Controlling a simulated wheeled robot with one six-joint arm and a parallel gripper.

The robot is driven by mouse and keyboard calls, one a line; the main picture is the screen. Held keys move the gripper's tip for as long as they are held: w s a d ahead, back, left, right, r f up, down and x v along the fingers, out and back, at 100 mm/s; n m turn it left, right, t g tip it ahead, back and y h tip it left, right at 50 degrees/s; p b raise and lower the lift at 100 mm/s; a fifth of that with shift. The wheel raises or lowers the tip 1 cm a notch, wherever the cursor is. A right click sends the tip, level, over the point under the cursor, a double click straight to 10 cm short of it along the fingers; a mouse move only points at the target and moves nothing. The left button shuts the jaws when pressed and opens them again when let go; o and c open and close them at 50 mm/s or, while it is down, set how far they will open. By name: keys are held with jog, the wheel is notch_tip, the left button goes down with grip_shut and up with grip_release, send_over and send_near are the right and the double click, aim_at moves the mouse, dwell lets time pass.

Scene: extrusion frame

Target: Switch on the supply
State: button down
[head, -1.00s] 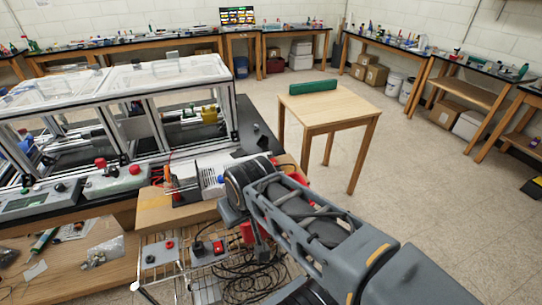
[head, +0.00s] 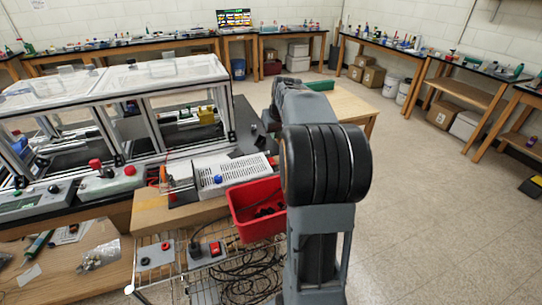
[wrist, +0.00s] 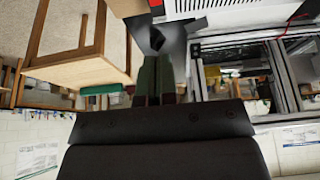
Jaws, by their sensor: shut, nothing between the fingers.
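A white vented box (head: 232,172), which looks like the supply, lies on a wooden board beside the frame. It has a blue knob (head: 218,180) at its front. Its vented side also shows at the top of the wrist view (wrist: 200,7), with a small red part near its left end. I cannot make out the switch or its position. My gripper (wrist: 157,72) is shut and empty in the wrist view, apart from the box. In the head view my arm hides the gripper.
The extrusion frame (head: 232,115) with clear panels is behind left. A wooden table (head: 350,103) stands behind my arm. Cables lie on the wire rack below.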

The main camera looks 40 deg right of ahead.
aim_at(270, 158)
jog(key=shift+w+d, duration=0.1)
jog(key=shift+d, duration=0.35)
jog(key=shift+f, duration=0.15)
jog(key=p+x, duration=0.3)
jog(key=x, duration=1)
jog(key=shift+a+f, duration=0.1)
jog(key=shift+f, duration=0.3)
